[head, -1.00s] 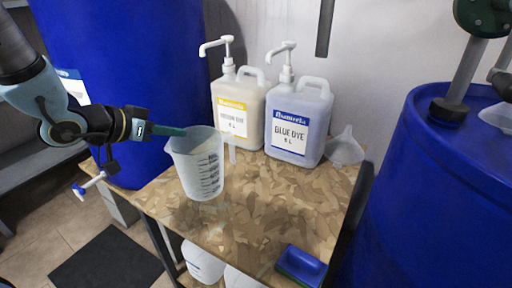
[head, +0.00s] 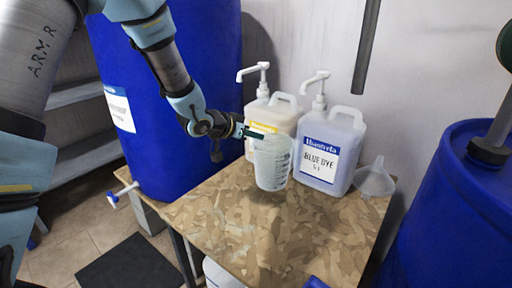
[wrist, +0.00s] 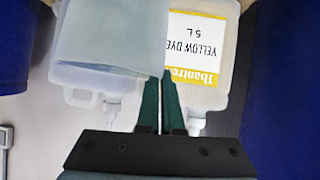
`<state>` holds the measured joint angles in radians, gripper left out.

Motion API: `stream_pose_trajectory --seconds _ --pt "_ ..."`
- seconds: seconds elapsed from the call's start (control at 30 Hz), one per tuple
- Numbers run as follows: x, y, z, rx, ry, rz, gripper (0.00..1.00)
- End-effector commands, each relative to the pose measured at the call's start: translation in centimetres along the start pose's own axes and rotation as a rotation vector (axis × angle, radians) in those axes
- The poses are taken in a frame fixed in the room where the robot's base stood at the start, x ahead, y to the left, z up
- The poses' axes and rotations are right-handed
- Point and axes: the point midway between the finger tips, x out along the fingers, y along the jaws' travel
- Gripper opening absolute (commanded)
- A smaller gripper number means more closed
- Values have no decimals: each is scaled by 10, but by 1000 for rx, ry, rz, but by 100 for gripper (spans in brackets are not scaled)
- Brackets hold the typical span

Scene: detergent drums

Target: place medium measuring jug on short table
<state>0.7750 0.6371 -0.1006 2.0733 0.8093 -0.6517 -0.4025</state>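The measuring jug (head: 272,165) is translucent with graduation marks and looks upright. My gripper (head: 247,133) is at its upper left side, with its green fingers shut on the jug's rim. The jug appears just above the chipboard-topped table (head: 225,230), in front of the yellow dye container; whether its base touches the top is hard to tell. In the wrist view, the fingers (wrist: 161,90) are close together at the edge of the jug (wrist: 108,40), which covers part of the yellow dye container (wrist: 205,50).
The blue dye container (head: 325,150) with a pump stands behind right of the jug, a clear funnel (head: 374,180) beside it. Large blue drums flank the table at left (head: 165,100) and right (head: 450,220). The table's front part is clear.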

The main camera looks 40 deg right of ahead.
Motion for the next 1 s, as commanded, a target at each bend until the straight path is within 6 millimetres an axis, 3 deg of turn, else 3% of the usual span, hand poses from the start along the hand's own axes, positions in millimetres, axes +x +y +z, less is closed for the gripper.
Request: stream_pose_trajectory --seconds 0.37,0.73,1.0 --pt "20 -2 33 0 -1 2 0" --pt "26 -4 36 1 2 0 0" --pt "26 -3 36 1 2 1 31"
